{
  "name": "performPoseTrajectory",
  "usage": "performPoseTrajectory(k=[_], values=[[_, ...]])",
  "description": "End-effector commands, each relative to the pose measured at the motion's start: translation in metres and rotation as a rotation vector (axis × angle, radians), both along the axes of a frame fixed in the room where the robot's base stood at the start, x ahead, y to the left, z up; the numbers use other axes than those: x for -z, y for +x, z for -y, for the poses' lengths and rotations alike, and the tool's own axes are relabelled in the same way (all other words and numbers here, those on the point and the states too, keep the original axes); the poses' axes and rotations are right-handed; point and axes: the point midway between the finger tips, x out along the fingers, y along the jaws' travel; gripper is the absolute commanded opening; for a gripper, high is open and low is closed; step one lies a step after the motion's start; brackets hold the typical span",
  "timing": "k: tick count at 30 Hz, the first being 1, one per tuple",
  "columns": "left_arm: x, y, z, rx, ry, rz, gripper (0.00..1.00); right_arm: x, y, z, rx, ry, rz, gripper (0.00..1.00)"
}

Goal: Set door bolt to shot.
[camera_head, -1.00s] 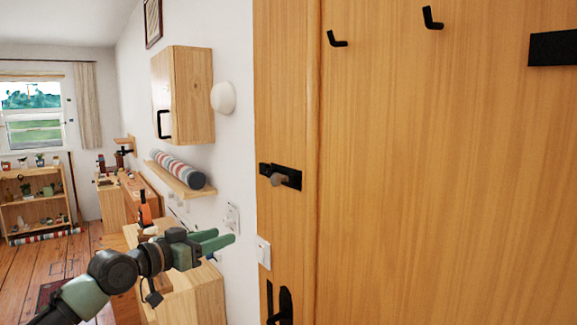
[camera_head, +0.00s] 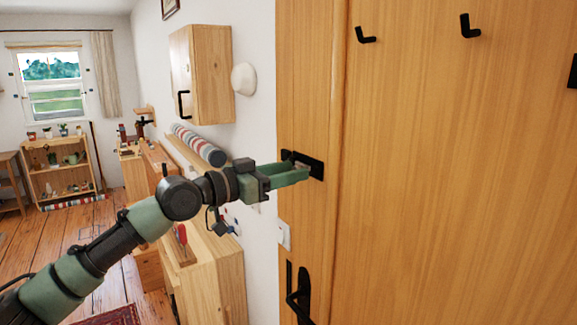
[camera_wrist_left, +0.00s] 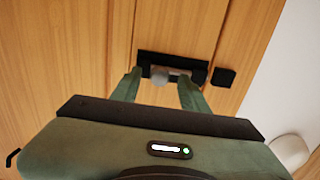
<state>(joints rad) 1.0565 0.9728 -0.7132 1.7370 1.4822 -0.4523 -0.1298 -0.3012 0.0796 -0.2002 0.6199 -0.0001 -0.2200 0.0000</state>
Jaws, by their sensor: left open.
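The door bolt (camera_head: 316,168) is a black plate with a bar, mounted on the wooden door (camera_head: 430,190) near its left edge. In the left wrist view the bolt (camera_wrist_left: 188,62) shows its round grey knob (camera_wrist_left: 160,77) between my two green fingers. A separate black keeper (camera_wrist_left: 223,77) sits beside the plate. My left gripper (camera_head: 303,172) is open, with its fingertips at the bolt, one on each side of the knob; I cannot tell whether they touch it. In the head view the fingers hide the knob and part of the bolt. My right gripper is not in view.
A black door handle (camera_head: 300,290) is below the bolt, and a light switch (camera_head: 284,235) is on the frame side. Coat hooks (camera_head: 470,27) are higher on the door. A wall cabinet (camera_head: 203,75), a shelf with a striped roll (camera_head: 198,145) and a low wooden cabinet (camera_head: 215,280) stand left.

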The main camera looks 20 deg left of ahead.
Motion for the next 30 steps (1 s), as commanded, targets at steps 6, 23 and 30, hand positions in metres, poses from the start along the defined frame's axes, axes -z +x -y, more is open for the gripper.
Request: performPoseTrajectory(k=[6, 23, 30], values=[[0.0004, 0.0007, 0.0006, 0.0, 0.0, 0.0, 0.44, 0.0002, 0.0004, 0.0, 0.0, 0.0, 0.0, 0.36], [0.0001, 0.0004, 0.0004, 0.0, -0.001, 0.001, 0.0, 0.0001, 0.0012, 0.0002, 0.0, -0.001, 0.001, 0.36], [0.0001, 0.0004, 0.0004, 0.0, -0.001, 0.001, 0.0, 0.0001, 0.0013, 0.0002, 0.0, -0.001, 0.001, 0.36]])
